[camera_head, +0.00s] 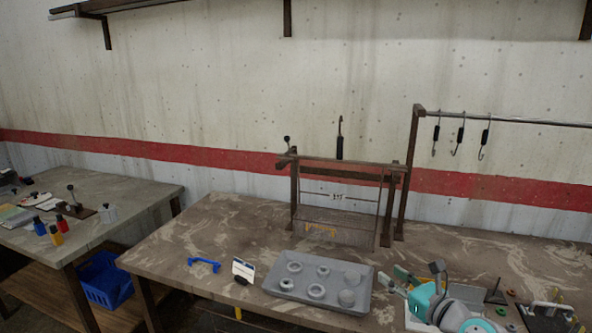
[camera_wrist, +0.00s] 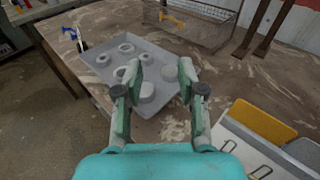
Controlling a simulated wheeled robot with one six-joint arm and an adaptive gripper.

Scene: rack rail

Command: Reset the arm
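My gripper (camera_wrist: 162,75) is open in the wrist view. Its two green-grey fingers stand apart, with nothing held between them. In the head view my gripper (camera_head: 394,279) is at the lower right, just right of the grey tray (camera_head: 273,292). The tray also shows in the wrist view (camera_wrist: 97,78), beyond and partly behind the fingers. Several pale rings and round pieces lie in it. One pale piece (camera_wrist: 147,91) appears between the fingers in the picture, but whether the gripper is above it cannot be told. My arm hides part of the table.
A wire rack (camera_head: 336,218) stands behind the tray. A rail (camera_head: 520,122) with black hooks is at the right. A blue handle (camera_head: 204,264) and a small white card (camera_head: 243,270) lie left of the tray. A side table (camera_head: 140,195) is at the left.

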